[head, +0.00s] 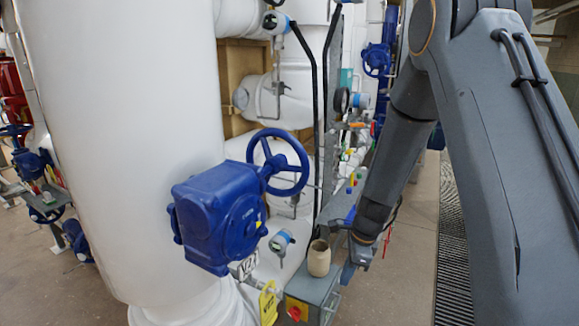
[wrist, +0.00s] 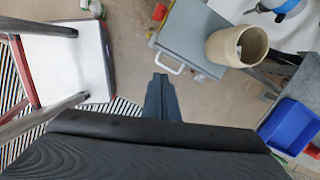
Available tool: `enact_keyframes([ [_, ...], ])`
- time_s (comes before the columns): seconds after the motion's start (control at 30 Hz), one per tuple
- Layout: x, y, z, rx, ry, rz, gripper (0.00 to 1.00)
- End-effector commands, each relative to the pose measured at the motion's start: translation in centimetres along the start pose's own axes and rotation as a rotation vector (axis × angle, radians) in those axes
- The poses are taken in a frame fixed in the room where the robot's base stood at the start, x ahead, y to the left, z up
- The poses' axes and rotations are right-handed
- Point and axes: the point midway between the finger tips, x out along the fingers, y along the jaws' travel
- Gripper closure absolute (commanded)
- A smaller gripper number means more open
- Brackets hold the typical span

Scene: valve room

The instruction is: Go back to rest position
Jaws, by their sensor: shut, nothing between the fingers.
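My gripper (wrist: 160,82) is shut and empty; its dark fingers meet at a point at the middle of the wrist view, above the floor. In the head view my gripper (head: 347,272) is small, low at the end of my grey arm, just right of a beige jar (head: 319,258). The jar stands on a grey box (head: 313,287). In the wrist view the jar (wrist: 236,46) is up and right of the fingertips, and they do not touch it. The grey box (wrist: 190,45) with its white handle lies beyond the fingertips.
A large white pipe (head: 120,140) fills the left, with a blue valve actuator (head: 215,215) and handwheel (head: 279,163). A yellow tag (head: 268,304) hangs near the box. The wrist view shows a white-seated chair (wrist: 65,70) at left and a blue bin (wrist: 290,126) at right. Bare floor (head: 395,285) lies right of the box.

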Motion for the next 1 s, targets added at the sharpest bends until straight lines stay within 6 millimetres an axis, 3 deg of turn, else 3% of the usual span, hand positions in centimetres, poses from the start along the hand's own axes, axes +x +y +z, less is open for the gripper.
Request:
enact_keyframes([
  [0.1, -4.1, 2.9, 0.3, -0.312, 0.024, 0.002, 1.00],
  [0.3, -9.5, 8.7, -0.1, -0.859, 0.069, 0.032, 1.00],
  [0.6, -14.6, 16.6, -1.7, -1.552, 0.124, 0.105, 1.00],
  [0.8, -15.5, 18.8, -2.3, -1.740, 0.136, 0.134, 1.00],
  [1.0, -15.5, 18.9, -2.3, -1.757, 0.136, 0.138, 1.00],
])
